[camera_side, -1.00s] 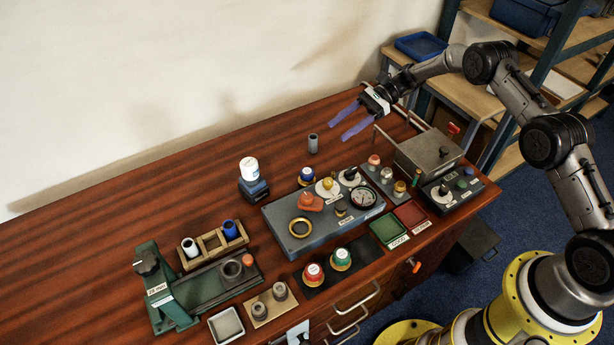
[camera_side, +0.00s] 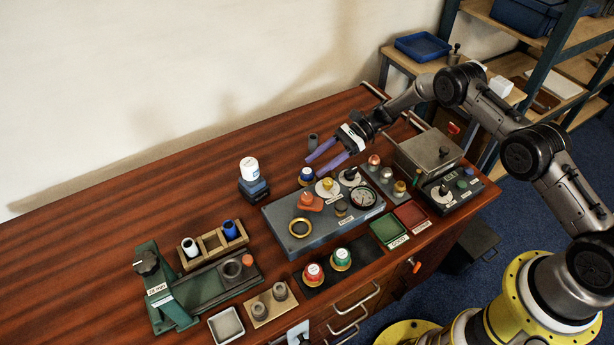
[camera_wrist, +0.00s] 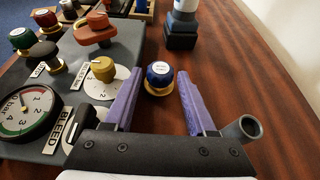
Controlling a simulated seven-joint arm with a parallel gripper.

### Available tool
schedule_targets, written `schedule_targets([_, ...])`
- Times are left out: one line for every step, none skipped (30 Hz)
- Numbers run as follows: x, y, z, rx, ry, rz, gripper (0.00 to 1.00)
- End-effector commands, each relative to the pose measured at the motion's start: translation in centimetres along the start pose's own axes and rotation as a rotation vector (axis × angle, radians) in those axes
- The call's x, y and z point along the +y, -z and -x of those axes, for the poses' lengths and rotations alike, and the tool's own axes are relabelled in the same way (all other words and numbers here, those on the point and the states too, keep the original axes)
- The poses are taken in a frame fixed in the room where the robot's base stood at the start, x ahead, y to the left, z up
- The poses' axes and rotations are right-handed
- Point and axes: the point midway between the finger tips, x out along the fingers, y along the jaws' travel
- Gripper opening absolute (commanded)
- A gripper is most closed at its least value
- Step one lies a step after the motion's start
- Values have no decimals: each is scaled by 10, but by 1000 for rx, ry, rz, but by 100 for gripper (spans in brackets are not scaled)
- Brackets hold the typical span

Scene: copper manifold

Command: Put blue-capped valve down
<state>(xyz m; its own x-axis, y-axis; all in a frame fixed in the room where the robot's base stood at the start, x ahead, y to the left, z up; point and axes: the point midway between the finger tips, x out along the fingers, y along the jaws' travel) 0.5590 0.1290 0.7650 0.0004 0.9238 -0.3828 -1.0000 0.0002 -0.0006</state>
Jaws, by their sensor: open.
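The blue-capped valve (camera_side: 306,176) stands upright at the back edge of the grey panel. In the wrist view the valve (camera_wrist: 159,77) has a round blue cap with a white label and a brass base, and appears to rest on bare wood beside the panel. My gripper (camera_side: 315,167) is open, its two purple fingers just above and beside the valve. In the wrist view the gripper (camera_wrist: 160,71) has the cap between its fingertips, with visible space on both sides. I cannot tell how far the tips are above the wood.
The grey panel (camera_side: 283,230) carries a gauge (camera_wrist: 27,112), a yellow knob (camera_wrist: 103,69) and an orange handle (camera_wrist: 95,29). A grey tube (camera_side: 313,140) stands behind my fingers; it shows near the right finger (camera_wrist: 241,129). A white-topped bottle (camera_side: 249,168) stands to the left.

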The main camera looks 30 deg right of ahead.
Motion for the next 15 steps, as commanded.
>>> schedule_targets([1, 1, -7, -1, -3, -1, 56])
schedule_targets([1, 1, -11, -1, -3, -1, 56])
schedule_targets([0, 1, -17, -1, -4, 0, 56])
schedule_targets([0, 1, -22, 0, -3, 0, 56])
schedule_targets([0, 1, -26, 0, -3, 0, 56])
schedule_targets([0, 1, -32, 0, -4, 0, 56])
schedule_targets([0, 1, -36, -1, -3, 0, 56])
schedule_targets([0, 1, -40, -1, -3, 0, 56])
schedule_targets([0, 1, -42, 0, -2, 0, 56])
schedule_targets([-1, 1, -44, 0, -1, 0, 56])
schedule_targets([-1, 1, -45, 0, -1, 0, 56])
schedule_targets([-1, 1, -45, 0, 0, 0, 56])
schedule_targets([-1, 1, -45, 0, 0, 0, 56])
schedule_targets([-1, 1, -45, 0, 0, 0, 56])
schedule_targets([-1, 1, -44, 0, 0, 0, 56])
